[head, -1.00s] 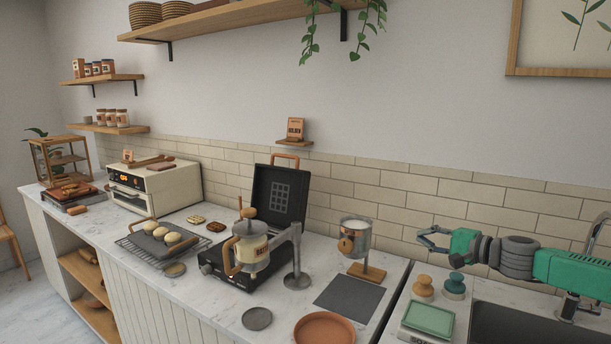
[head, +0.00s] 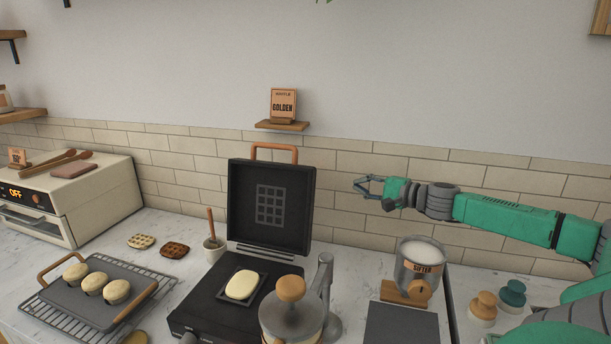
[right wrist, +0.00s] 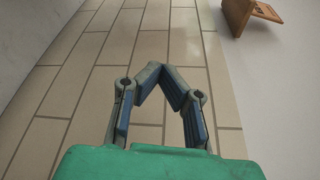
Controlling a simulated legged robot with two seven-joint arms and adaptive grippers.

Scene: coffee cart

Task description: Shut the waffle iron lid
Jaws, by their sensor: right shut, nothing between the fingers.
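The waffle iron (head: 205,295) stands on the counter in the head view. Its black lid (head: 271,208) is upright and open, with a grid on its inner face and an orange handle (head: 274,147) on top. A pale slab of batter (head: 242,284) lies on the lower plate. My right gripper (head: 358,186) is to the right of the lid, apart from it, pointing left near the tiled wall. In the right wrist view its fingers (right wrist: 160,72) meet at the tips with nothing between them. My left gripper is not in view.
A dispenser with an orange knob (head: 291,289) stands in front of the iron, covering part of it. A sifter (head: 420,265) stands on the right. A sign (head: 284,105) sits on a small shelf above the lid. A rack (head: 98,300) with buns is at left.

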